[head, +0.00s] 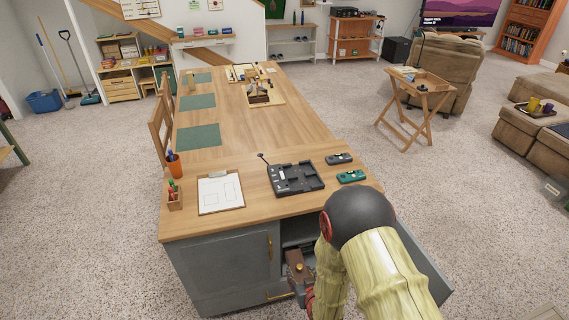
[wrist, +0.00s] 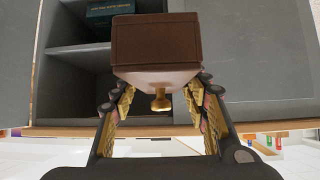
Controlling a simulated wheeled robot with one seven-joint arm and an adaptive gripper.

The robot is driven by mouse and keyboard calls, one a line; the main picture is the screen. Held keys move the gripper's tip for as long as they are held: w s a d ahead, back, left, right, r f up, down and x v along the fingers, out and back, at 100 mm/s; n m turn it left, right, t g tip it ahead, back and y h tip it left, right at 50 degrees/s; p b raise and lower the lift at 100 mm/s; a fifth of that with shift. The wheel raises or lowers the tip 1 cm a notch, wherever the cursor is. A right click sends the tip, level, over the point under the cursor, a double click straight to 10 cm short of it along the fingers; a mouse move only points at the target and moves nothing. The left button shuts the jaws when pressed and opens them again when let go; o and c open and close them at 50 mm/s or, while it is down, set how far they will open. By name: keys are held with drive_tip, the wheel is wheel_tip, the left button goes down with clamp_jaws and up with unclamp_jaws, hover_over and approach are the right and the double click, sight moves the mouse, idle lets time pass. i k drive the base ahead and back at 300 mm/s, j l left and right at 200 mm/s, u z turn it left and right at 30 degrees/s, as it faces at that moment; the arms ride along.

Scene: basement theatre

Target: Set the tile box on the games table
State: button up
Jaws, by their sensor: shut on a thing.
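A brown box with a brass knob, likely the tile box (wrist: 157,40), is held between the fingers of my gripper (wrist: 160,98). The box also shows in the head view (head: 294,258), at the open front of the grey cabinet (head: 222,270) under a long wooden table (head: 245,140). My gripper in the head view (head: 303,284) is partly hidden by my arm. A small wooden folding table (head: 425,84) stands at the right with items on it. No label shows which is the games table.
A clipboard (head: 221,192), a dark tray (head: 296,177), green mats (head: 198,138) and pen holders (head: 175,166) lie on the long table. The cabinet's interior shelf (wrist: 75,55) holds a dark teal box (wrist: 108,10). Carpet between the tables is clear.

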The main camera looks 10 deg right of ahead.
sight(276, 126)
drive_tip(key=k+l+z, duration=0.1)
drive_tip(key=k+z, duration=0.5)
drive_tip(key=z, duration=1.3)
drive_tip(key=i+z, duration=0.4)
drive_tip(key=i+j+z, duration=0.1)
drive_tip(key=i+z, duration=0.3)
drive_tip(key=i+j+u, duration=0.1)
drive_tip(key=i+u, duration=0.25)
drive_tip(key=i, duration=0.45)
drive_tip(key=i+l+u, duration=0.15)
drive_tip(key=i+u, duration=0.2)
drive_tip(key=i, duration=0.45)
drive_tip(key=i+j+u, duration=0.2)
drive_tip(key=i+u, duration=0.6)
drive_tip(key=i, duration=0.25)
drive_tip(key=i+l+u, duration=0.1)
drive_tip(key=i+u, duration=0.3)
drive_tip(key=i, duration=0.15)
drive_tip(key=i+u, duration=0.2)
drive_tip(key=i, duration=0.5)
drive_tip(key=i+l+u, duration=0.15)
drive_tip(key=i, duration=0.55)
drive_tip(key=i+u, duration=0.1)
drive_tip(key=u, duration=1.45)
